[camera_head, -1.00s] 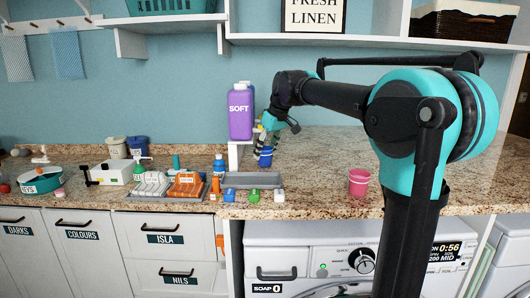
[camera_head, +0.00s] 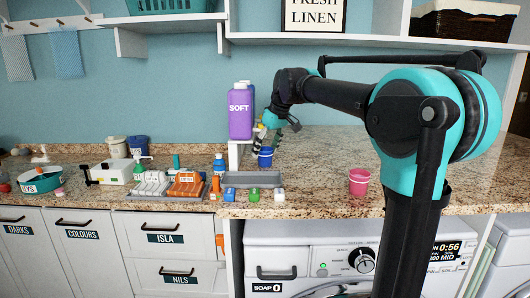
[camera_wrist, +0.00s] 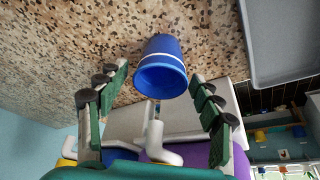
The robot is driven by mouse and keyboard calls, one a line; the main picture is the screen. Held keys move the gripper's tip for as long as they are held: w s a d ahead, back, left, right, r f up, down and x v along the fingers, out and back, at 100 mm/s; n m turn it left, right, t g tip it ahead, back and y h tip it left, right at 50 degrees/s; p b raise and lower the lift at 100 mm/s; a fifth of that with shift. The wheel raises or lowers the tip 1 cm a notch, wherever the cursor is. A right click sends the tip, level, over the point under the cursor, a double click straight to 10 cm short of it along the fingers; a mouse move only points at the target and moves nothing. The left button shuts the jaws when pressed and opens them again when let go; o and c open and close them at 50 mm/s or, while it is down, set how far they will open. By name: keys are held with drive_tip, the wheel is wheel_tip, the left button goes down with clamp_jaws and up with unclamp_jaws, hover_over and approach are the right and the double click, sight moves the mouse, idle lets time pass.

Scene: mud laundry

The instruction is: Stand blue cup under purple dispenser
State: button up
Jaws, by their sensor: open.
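The blue cup (camera_head: 265,158) stands upright on the counter, just right of the white stand (camera_head: 235,152) that carries the purple dispenser (camera_head: 240,112) marked SOFT. In the wrist view, the cup (camera_wrist: 161,68) shows its open rim toward the camera, near the dispenser's white spout (camera_wrist: 157,140). Part of the purple body (camera_wrist: 205,157) shows at the bottom there. Whether the cup is right below the spout I cannot tell. My gripper (camera_head: 258,138) is open beside and above the cup. In the wrist view its fingers (camera_wrist: 160,78) are spread either side of the cup, with visible gaps.
A grey tray (camera_head: 236,180) lies in front of the cup, with small green, blue and white items before it. A pink cup (camera_head: 359,182) stands to the right. Blue and yellow dispensers stand partly hidden beside the purple one. Counter behind the pink cup is clear.

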drive_tip(key=v, duration=1.1)
drive_tip(key=shift+s+r, duration=0.1)
